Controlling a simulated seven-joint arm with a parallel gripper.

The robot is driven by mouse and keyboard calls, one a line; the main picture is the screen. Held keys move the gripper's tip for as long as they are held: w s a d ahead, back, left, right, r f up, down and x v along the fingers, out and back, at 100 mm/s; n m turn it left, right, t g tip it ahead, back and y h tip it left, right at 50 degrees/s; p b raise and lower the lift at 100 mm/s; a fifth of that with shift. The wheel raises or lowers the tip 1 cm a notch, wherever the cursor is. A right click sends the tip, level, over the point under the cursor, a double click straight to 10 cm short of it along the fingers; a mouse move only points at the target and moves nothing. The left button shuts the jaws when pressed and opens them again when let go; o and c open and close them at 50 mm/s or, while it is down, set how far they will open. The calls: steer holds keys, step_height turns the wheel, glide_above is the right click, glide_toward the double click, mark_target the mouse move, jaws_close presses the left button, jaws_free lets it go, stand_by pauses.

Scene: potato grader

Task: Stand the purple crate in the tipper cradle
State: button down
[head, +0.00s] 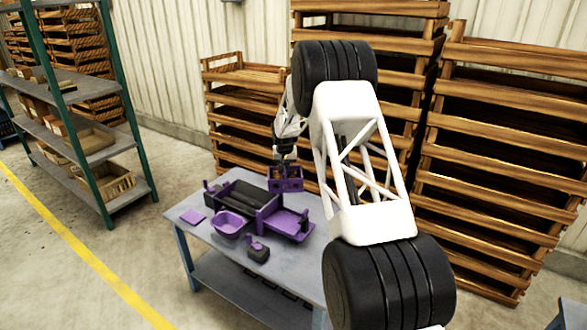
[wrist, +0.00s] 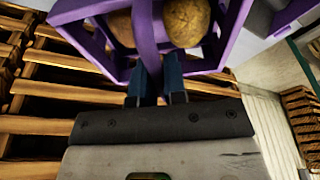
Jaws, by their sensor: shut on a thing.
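The purple crate (head: 286,184) hangs above the right part of the grader in the head view. In the wrist view the crate (wrist: 236,38) fills the top, with potatoes (wrist: 186,20) inside. My gripper (head: 285,160) is above the crate; in the wrist view its blue fingers (wrist: 158,72) are shut on the crate's middle bar. A purple tray-like holder (head: 284,221) with raised ends, apparently the tipper cradle, is at the right of the grader. The crate is apart from it, above and slightly behind in the picture. The crate looks roughly upright.
The grader's dark bed (head: 238,196) sits on a grey table (head: 190,234). A purple basin (head: 229,224), a flat purple square (head: 193,217) and a small dark and purple object (head: 258,251) are also there. Wooden crate stacks (head: 233,105) stand close behind.

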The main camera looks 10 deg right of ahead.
steer(key=shift+a+r+n, duration=0.25)
steer(key=shift+a+n, duration=0.2)
steer(key=shift+a, duration=0.35)
steer(key=shift+a+r+n, duration=0.2)
steer(key=shift+a+n, duration=0.25)
steer(key=shift+a, duration=0.35)
steer(key=s+f+m+h, duration=0.1)
steer(key=s+f+m, duration=0.3)
steer(key=s+m, duration=0.5)
steer(key=shift+s+d+g, duration=0.35)
steer(key=shift+s+g, duration=0.05)
steer(key=shift+s, duration=0.8)
steer(key=shift+f, duration=0.1)
steer(key=shift+f, duration=2.3)
steer(key=shift+f, duration=1.65)
